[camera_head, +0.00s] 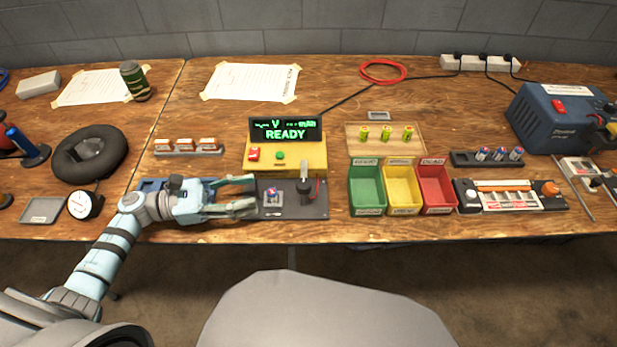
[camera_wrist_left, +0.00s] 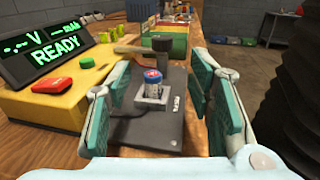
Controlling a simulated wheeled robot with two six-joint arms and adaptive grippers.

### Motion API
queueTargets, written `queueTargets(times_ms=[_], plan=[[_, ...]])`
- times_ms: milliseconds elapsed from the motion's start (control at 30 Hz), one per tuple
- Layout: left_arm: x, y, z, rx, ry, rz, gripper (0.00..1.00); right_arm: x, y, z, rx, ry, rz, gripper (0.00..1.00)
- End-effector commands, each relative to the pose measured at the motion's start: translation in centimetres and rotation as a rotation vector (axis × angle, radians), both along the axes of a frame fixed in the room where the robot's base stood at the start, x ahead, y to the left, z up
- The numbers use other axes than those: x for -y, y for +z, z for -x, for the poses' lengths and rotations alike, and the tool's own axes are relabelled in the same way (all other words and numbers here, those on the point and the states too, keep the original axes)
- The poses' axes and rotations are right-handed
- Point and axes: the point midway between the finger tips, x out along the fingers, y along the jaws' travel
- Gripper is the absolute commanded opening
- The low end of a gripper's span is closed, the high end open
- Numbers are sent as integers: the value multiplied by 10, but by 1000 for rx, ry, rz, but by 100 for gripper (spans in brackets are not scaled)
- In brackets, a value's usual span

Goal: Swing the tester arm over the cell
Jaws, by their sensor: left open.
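The cell (camera_head: 271,192) stands upright in a small grey holder on the dark tester plate (camera_head: 285,212). In the left wrist view the cell (camera_wrist_left: 152,77) is blue and white with a red band, between and beyond my fingers. The tester arm (camera_head: 303,170) is a light bar by a black knob (camera_head: 304,187), right of the cell. It points back toward the yellow tester box (camera_head: 315,155), not over the cell. The knob also shows in the left wrist view (camera_wrist_left: 162,44). My left gripper (camera_head: 250,193) is open and empty, just left of the cell. My right gripper is not in view.
The display (camera_head: 286,130) reads READY. A red button (camera_head: 254,154) and a green button (camera_head: 280,155) sit on the yellow box. Green, yellow and red bins (camera_head: 367,210) stand to the right. A battery rack (camera_head: 188,153) lies behind my left gripper.

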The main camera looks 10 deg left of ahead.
Motion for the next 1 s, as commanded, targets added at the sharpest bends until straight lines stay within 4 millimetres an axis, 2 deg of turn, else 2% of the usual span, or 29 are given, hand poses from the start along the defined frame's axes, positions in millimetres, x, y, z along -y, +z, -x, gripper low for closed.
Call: queueTargets(times_ms=[200, 400, 500, 667, 900, 933, 1000], plan=[[45, 6, -22, 2, 7, 9, 48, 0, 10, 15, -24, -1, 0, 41], [94, 5, -46, -1, 6, 7, 48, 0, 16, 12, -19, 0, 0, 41], [109, 4, -53, -3, 7, 7, 48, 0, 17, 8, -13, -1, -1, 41], [120, 3, -58, -3, 6, 5, 48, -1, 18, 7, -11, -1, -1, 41], [122, 2, -59, -4, 5, 4, 48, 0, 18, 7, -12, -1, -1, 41], [122, 2, -59, -4, 5, 4, 46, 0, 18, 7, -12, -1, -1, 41], [121, 2, -59, -5, 5, 4, 35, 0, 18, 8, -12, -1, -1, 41]])
